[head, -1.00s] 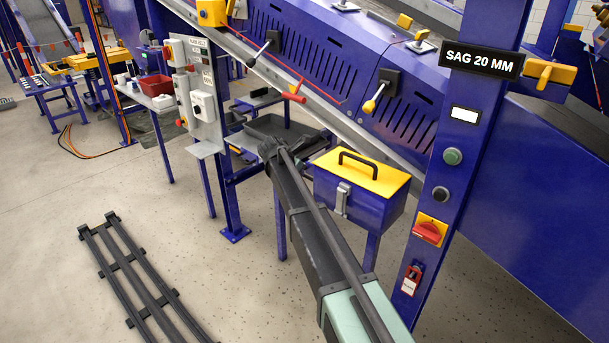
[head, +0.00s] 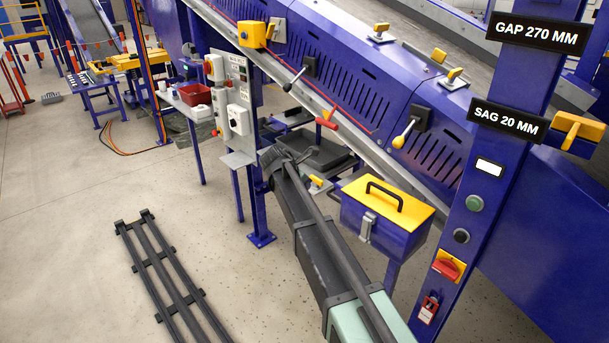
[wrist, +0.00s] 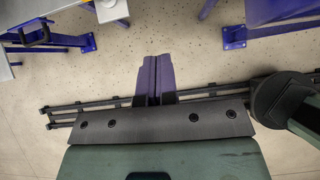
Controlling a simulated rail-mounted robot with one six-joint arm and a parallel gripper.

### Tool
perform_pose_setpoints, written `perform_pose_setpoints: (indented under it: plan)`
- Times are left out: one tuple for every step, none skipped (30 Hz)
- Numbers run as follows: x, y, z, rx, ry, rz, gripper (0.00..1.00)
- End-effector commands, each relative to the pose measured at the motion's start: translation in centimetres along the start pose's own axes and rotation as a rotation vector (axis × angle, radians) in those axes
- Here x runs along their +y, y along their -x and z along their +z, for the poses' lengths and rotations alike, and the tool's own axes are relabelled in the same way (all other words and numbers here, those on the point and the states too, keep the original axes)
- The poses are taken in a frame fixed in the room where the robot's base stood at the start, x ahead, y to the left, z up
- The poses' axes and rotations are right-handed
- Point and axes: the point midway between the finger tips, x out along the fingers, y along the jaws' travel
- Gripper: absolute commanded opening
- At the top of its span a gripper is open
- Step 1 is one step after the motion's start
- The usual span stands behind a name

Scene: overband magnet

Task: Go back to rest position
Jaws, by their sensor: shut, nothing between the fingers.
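My gripper (wrist: 153,78) shows in the wrist view as two purple-blue fingers lying side by side, shut with nothing between them. It is over the speckled floor, near the dark floor rails (wrist: 82,108). My arm runs up from the bottom of the head view to a dark joint left of the toolbox. I cannot make out the fingers in the head view.
A blue toolbox with a yellow lid (head: 388,212) stands right of my arm. A control panel (head: 232,95) on a blue post is behind it. Floor rails (head: 168,275) lie at left. A blue column (head: 500,165) stands at right. Open floor is at left.

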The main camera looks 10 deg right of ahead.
Motion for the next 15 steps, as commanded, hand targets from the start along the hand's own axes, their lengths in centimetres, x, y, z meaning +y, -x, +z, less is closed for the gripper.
perform_pose_setpoints:
  plan:
    - [0.0, -0.1, -0.1, 0.001, -0.044, -0.002, 0.00]
    - [-0.1, -0.1, -0.1, 0.003, -0.094, -0.005, 0.00]
    - [-0.3, -0.1, -0.4, 0.016, -0.192, -0.012, 0.00]
    - [-0.7, 0.0, -0.8, 0.035, -0.287, -0.020, 0.00]
    - [-1.6, 0.2, -1.5, 0.060, -0.401, -0.031, 0.00]
    - [-3.6, 0.8, -2.9, 0.103, -0.577, -0.056, 0.00]
    - [-5.6, 1.2, -3.9, 0.140, -0.725, -0.085, 0.00]
    - [-8.0, 1.6, -5.0, 0.176, -0.883, -0.125, 0.00]
    - [-11.6, 2.1, -6.4, 0.223, -1.102, -0.193, 0.00]
    - [-14.5, 2.6, -7.5, 0.257, -1.265, -0.254, 0.00]
    - [-17.5, 3.1, -8.6, 0.283, -1.423, -0.325, 0.00]
    - [-21.1, 3.8, -9.9, 0.311, -1.608, -0.418, 0.00]
    - [-23.6, 4.4, -10.8, 0.325, -1.724, -0.485, 0.00]
    - [-25.9, 4.9, -11.6, 0.336, -1.822, -0.549, 0.00]
    - [-28.5, 5.5, -12.5, 0.348, -1.921, -0.621, 0.00]
